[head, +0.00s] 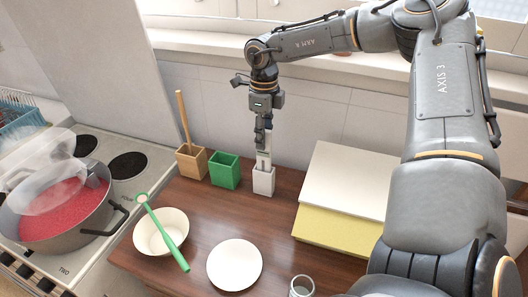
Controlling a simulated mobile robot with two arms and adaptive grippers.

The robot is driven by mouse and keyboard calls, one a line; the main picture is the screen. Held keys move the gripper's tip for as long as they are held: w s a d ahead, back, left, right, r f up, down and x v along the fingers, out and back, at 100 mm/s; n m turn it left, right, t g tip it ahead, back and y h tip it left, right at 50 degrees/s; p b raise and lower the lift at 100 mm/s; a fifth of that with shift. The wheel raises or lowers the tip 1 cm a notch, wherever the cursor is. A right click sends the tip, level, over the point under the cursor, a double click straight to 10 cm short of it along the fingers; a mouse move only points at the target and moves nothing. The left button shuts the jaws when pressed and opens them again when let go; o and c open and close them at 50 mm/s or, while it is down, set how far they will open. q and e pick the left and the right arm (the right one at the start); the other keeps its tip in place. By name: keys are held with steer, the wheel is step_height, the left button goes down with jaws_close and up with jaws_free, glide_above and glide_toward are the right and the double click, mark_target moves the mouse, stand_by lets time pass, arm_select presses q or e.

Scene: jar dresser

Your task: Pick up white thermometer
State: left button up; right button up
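The white thermometer (263,160) stands upright in a small white holder (264,182) on the wooden counter near the back wall. Its lower end is hidden inside the holder. My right gripper (265,141) points down directly above the holder, with its fingers at the thermometer's upper part. The fingers overlap in this view, so I cannot tell whether they are closed on it. My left gripper is not in view.
A green box (224,172) and a wooden box (192,163) with a stick stand left of the holder. A bowl (150,232) with a green utensil (166,236), a plate (234,265) and a glass (301,287) are in front. A pot (62,226) is on the stove. A white-and-yellow block (338,228) is right.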

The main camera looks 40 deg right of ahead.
jaws_close()
steer(key=shift+r, duration=0.15)
